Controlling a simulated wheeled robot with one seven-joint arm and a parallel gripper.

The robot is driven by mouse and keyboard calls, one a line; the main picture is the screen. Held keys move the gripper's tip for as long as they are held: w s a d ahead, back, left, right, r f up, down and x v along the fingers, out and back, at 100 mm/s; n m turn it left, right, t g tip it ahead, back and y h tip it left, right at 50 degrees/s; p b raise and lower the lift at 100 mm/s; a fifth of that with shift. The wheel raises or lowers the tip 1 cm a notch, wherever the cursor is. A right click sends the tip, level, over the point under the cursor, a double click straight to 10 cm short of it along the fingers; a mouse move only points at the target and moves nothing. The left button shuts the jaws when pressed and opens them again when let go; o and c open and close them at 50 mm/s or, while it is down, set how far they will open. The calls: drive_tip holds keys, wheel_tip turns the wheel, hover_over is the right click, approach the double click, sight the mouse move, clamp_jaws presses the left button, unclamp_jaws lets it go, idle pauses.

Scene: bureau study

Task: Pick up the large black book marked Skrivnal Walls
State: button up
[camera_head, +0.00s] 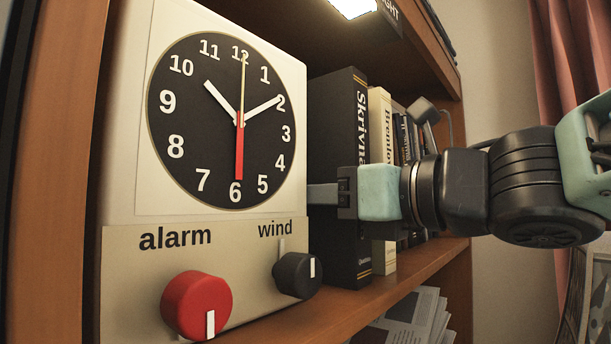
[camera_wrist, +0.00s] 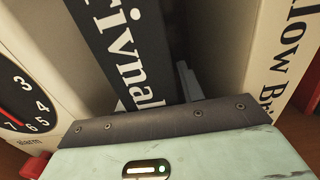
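The large black book (camera_head: 335,130) stands upright on the shelf between the clock and a cream book. Its spine shows "Skrivna…" in the head view, and part of the title shows on it in the wrist view (camera_wrist: 122,50). My gripper (camera_head: 322,194) is at the book's spine, with one finger along its left cover beside the clock. In the wrist view my gripper (camera_wrist: 155,92) has a finger on each side of the spine, the right one in the gap before the cream book. Whether the fingers press on the covers cannot be told.
A large alarm clock (camera_head: 120,190) with red (camera_head: 190,300) and black knobs stands close on the left. The cream book (camera_head: 380,120) and several thinner books stand to the right, with a small lamp (camera_head: 424,110). Papers (camera_head: 410,318) lie on the shelf below.

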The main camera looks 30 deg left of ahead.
clamp_jaws()
drive_tip(key=shift+r, duration=0.2)
drive_tip(key=shift+r, duration=0.1)
